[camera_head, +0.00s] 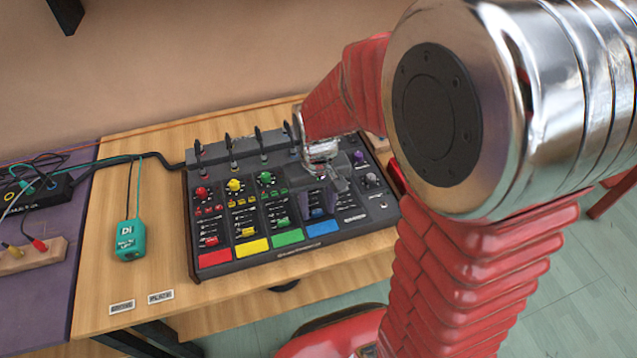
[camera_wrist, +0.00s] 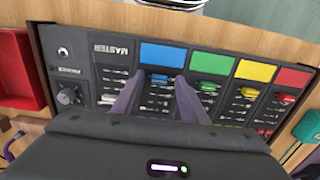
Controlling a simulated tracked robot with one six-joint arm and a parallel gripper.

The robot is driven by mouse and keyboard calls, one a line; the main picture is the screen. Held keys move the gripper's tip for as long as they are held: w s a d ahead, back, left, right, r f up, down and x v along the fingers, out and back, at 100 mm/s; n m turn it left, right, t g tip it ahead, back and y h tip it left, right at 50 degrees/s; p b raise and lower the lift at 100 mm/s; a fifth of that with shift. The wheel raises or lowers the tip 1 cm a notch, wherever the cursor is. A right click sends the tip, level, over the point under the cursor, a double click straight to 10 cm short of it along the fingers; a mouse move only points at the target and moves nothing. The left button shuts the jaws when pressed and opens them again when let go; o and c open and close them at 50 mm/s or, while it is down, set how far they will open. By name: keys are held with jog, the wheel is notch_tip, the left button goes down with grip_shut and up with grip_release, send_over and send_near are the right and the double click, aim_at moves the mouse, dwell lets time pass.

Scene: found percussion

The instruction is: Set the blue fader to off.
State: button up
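The mixer (camera_head: 345,232) is a dark panel with red, yellow, green and blue channels. The blue fader (camera_wrist: 159,78) shows in the wrist view close to the blue pad (camera_wrist: 163,54), at the pad end of its slot. My gripper (camera_wrist: 158,85) is open, its two dark fingers on either side of the blue channel, with the fader cap between their tips. I cannot tell whether they touch it. In the head view my gripper (camera_head: 322,192) is over the blue channel and partly hides it. The off marking is not readable.
The green fader (camera_wrist: 208,86) is close beside one finger. The master knob (camera_wrist: 68,95) lies on the other side. A teal box (camera_head: 130,240) stands on the table left of the mixer. A red bin (camera_wrist: 20,75) is beside the mixer.

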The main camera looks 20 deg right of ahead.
aim_at(317, 212)
notch_tip(317, 212, up, 13)
jog(key=shift+f, duration=0.15)
dwell(0.4)
jog(key=s+r+t, duration=0.5)
jog(key=s, duration=0.6)
jog(key=shift+s+d+r+t, duration=0.2)
jog(key=shift+d+r+t, duration=0.1)
jog(key=shift+r, duration=0.1)
dwell(0.4)
jog(key=shift+c, duration=1)
dwell(1.6)
jog(key=shift+a, duration=0.15)
